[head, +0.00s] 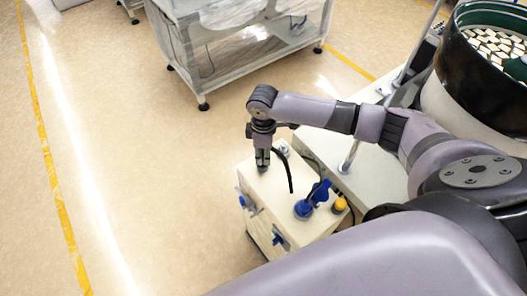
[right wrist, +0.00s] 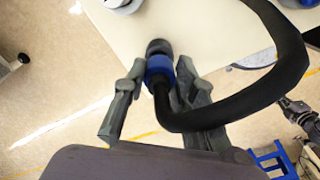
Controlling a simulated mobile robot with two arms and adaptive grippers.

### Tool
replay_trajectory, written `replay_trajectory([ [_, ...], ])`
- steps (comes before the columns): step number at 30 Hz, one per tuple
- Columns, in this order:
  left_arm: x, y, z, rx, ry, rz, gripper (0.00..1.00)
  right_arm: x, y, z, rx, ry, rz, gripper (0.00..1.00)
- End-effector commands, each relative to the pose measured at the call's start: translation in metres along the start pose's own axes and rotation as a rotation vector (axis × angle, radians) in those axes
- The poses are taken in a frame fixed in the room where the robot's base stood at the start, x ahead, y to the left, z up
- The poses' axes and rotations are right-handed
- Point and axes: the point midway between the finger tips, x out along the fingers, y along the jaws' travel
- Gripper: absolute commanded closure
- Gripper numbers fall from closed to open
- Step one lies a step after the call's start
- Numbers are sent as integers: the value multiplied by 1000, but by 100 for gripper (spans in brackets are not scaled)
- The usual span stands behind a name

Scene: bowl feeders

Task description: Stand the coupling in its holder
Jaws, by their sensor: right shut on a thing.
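The coupling (right wrist: 158,64) has a dark end and a blue collar, and joins a thick black hose (right wrist: 240,112). In the right wrist view my right gripper (right wrist: 161,72) has a finger on each side of it and is shut on it. In the head view my right gripper (head: 262,166) points down just over the pale cabinet top (head: 275,192); the coupling is mostly hidden there. A blue fitting (head: 304,208) stands on the cabinet, right of the gripper; I cannot tell whether it is the holder. My left gripper is not in view.
A yellow knob (head: 340,205) sits near the blue fitting. A large dark bowl feeder (head: 478,88) full of pale parts stands at the right. A wheeled grey trolley (head: 240,45) is at the back. The floor at left is clear.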

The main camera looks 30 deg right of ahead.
Motion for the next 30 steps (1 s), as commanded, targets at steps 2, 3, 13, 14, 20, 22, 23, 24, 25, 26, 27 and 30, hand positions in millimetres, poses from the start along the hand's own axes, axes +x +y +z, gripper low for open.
replay_trajectory([
  [2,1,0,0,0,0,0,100,2,0,0,0,0,0,100],
  [3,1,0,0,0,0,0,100,2,0,0,0,0,0,100],
  [13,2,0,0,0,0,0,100,7,0,0,0,0,0,100],
  [14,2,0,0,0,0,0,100,8,0,0,0,0,0,100],
  [20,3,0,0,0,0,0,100,11,0,0,0,0,1,100],
  [22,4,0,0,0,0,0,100,12,0,0,0,1,1,100],
  [23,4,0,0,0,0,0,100,13,0,0,0,1,1,100],
  [24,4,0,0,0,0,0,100,13,0,0,0,1,1,100],
  [25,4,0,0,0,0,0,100,14,0,0,0,1,1,100],
  [26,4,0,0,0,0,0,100,14,0,0,0,1,1,100],
  [27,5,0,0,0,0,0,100,15,0,0,0,1,1,100],
  [30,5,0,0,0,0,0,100,16,0,0,0,1,1,100],
])
